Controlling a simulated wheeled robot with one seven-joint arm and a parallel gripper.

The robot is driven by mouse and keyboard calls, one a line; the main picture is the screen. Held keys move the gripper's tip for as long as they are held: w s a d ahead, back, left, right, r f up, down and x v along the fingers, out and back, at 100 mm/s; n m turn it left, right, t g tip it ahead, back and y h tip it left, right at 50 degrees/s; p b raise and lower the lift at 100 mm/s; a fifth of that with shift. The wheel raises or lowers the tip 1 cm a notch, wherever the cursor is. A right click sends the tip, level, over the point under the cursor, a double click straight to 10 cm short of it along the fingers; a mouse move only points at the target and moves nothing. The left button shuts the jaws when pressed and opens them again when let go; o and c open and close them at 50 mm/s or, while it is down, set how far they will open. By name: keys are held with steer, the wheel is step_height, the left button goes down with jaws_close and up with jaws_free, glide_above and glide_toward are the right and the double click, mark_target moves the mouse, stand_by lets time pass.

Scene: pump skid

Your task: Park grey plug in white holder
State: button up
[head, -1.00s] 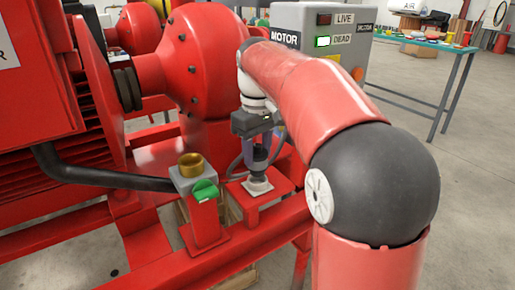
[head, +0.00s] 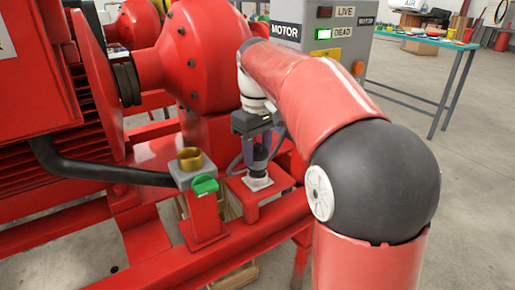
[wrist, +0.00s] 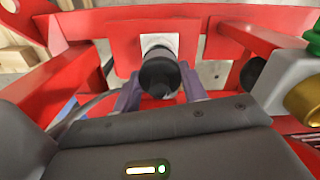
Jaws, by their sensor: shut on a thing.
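The grey plug (head: 259,168) stands upright at the white holder (head: 261,184), a small square piece on a red bracket. In the head view, the plug's lower end meets the holder. My gripper (head: 262,152) is shut around the plug's upper part. In the wrist view the plug (wrist: 159,72) shows as a dark round body between my purple-grey fingers (wrist: 160,92). The white holder (wrist: 154,41) shows right behind it. The plug hides most of the holder's opening, so I cannot tell how deep it sits.
A grey block with a brass ring (head: 190,160) and a green knob (head: 205,185) stands close left of the holder. A black hose (head: 100,173) runs to that block. The red pump (head: 205,60) and grey motor box (head: 325,40) stand behind. Open floor lies right.

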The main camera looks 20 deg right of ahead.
steer(key=shift+f+b, duration=0.55)
steer(key=shift+f, duration=0.5)
steer(key=o, duration=1.2)
step_height(320, 180, up, 8)
steer(key=shift+f+p, duration=0.15)
steer(key=shift+p, duration=0.8)
